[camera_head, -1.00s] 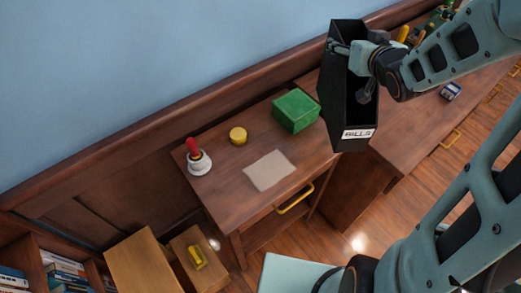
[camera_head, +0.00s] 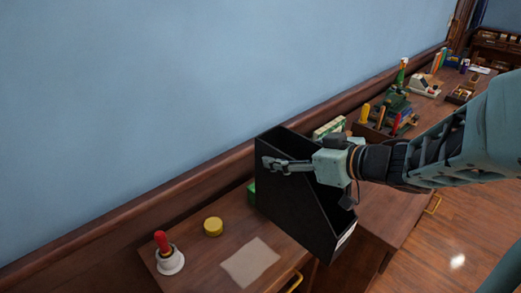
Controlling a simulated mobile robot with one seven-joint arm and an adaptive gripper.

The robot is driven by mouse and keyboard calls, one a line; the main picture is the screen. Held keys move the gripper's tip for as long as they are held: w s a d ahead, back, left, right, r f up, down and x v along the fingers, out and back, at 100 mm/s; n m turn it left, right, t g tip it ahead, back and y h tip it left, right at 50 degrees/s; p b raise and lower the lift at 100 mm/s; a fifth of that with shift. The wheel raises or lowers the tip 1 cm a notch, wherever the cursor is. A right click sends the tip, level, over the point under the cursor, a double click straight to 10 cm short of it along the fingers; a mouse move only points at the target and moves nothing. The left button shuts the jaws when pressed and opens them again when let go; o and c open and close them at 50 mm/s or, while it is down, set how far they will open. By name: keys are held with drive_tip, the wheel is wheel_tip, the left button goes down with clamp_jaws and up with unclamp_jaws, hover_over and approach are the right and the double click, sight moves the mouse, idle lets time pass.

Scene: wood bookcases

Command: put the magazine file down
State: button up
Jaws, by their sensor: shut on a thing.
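The black magazine file (camera_head: 290,205) is upright, a little tilted, with its slanted open side facing right and a white label low on its front edge. My gripper (camera_head: 285,165) is shut on the upper part of the file, with a finger over its near side. The file shows in front of the right part of the small wooden desk (camera_head: 200,260). I cannot tell whether its bottom touches anything. It hides most of a green box (camera_head: 251,192) on that desk.
The desk holds a red-handled stamp (camera_head: 168,255) on a white base, a yellow round tin (camera_head: 213,227) and a beige sheet (camera_head: 249,262). A longer desk (camera_head: 390,215) to the right carries an organizer (camera_head: 385,125) and several other items. A wall rises behind.

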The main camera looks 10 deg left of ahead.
drive_tip(key=w+a+f+b, duration=0.6)
drive_tip(key=a+f, duration=0.5)
drive_tip(key=f, duration=0.1)
drive_tip(key=shift+w+a+f, duration=0.2)
drive_tip(key=shift+w+f, duration=0.1)
drive_tip(key=shift+w, duration=0.1)
drive_tip(key=o, duration=2)
drive_tip(key=shift+f, duration=0.1)
drive_tip(key=shift+c, duration=0.2)
